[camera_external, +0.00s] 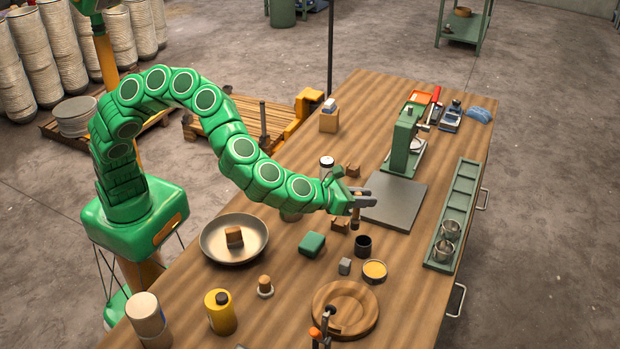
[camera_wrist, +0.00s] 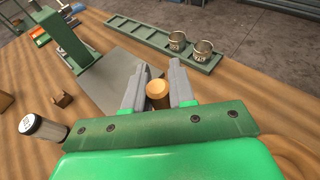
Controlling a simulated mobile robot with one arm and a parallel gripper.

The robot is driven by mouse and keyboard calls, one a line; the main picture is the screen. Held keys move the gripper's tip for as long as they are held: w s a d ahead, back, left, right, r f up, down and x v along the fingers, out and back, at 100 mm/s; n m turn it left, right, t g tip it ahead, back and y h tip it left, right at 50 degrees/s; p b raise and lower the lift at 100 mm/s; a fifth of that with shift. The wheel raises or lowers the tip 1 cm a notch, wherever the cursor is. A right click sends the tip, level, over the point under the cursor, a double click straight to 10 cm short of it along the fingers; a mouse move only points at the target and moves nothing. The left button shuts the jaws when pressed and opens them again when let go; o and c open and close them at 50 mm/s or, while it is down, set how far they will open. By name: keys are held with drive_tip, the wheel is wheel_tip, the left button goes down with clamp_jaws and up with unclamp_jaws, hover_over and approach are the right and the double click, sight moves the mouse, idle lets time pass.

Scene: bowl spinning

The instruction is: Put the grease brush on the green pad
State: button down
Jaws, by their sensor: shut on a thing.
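My gripper (camera_external: 364,197) is over the middle of the table and shut on the grease brush. The brush (camera_external: 355,222) hangs roughly upright below the fingers, beside the front left edge of the grey plate. In the wrist view, the round wooden end of the brush (camera_wrist: 157,93) shows between the two grey fingers (camera_wrist: 158,80). Its lower end is hard to make out, and I cannot tell whether it touches the table. The green pad (camera_external: 312,244), a small thick block, lies on the table to the lower left of my gripper. The wrist view does not show it.
A black cup (camera_external: 363,245), small grey block (camera_external: 344,266) and yellow-filled tin (camera_external: 374,271) stand near the pad. A metal bowl (camera_external: 234,258) is to its left, a round wooden board (camera_external: 358,312) in front. A grey plate (camera_external: 408,188) lies behind the gripper.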

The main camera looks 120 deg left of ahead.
drive_tip(key=s+d, duration=0.3)
drive_tip(key=s, duration=0.8)
wheel_tip(320, 180, down, 7)
drive_tip(key=shift+s, duration=0.3)
drive_tip(key=shift+f, duration=0.3)
drive_tip(key=c, duration=0.9)
unclamp_jaws()
drive_tip(key=shift+c, duration=0.2)
drive_tip(key=shift+r, duration=0.15)
drive_tip(key=v, duration=1.2)
